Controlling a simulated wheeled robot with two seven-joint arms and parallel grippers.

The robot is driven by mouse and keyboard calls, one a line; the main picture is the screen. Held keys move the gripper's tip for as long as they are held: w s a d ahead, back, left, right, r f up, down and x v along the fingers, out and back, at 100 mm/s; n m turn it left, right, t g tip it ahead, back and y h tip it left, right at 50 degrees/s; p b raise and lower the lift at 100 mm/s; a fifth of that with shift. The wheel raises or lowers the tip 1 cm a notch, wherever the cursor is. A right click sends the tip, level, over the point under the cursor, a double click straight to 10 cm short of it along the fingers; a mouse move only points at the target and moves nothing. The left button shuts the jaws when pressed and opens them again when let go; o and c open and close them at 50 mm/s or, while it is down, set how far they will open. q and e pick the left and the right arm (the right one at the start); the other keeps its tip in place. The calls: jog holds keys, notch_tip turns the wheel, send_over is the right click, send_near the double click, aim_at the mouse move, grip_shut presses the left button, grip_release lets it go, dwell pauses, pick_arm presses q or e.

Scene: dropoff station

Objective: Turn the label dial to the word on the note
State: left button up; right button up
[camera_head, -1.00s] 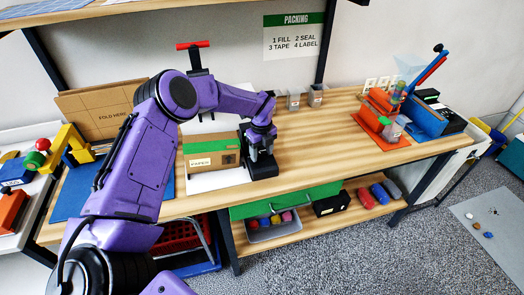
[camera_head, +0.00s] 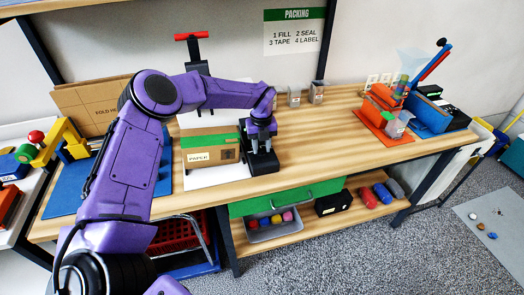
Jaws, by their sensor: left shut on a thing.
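A small black device (camera_head: 263,165) stands on the wooden bench, just right of a cardboard box (camera_head: 225,154) with green tape on top. My left gripper (camera_head: 261,148) points down onto the top of this device, its fingers shut on what appears to be the label dial. The fingers hide the dial, so its setting cannot be read. A white note (camera_head: 198,157) on the front of the box reads "PAPER". My right gripper is not in view.
The wooden bench (camera_head: 320,135) is clear right of the device. Two small grey bins (camera_head: 294,97) stand behind. An orange and blue station (camera_head: 385,110) is at the right. A red-handled tool (camera_head: 192,37) rises behind my forearm.

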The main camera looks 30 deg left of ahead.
aim_at(261, 149)
pick_arm(q)
jog(key=shift+s+f+m+b, duration=0.15)
jog(key=shift+m+b, duration=0.15)
jog(key=shift+m, duration=0.3)
jog(key=shift+w+f+m+b, duration=0.15)
jog(key=shift+m+b, duration=0.15)
jog(key=shift+m, duration=0.3)
jog(key=shift+s+m+b, duration=0.15)
jog(key=shift+m+b, duration=0.2)
jog(key=shift+m, duration=1.15)
jog(key=o, duration=1)
jog(key=shift+o, duration=0.2)
jog(key=shift+r, duration=0.1)
notch_tip(261, 149, up, 10)
jog(key=b, duration=0.2)
jog(key=shift+r, duration=0.15)
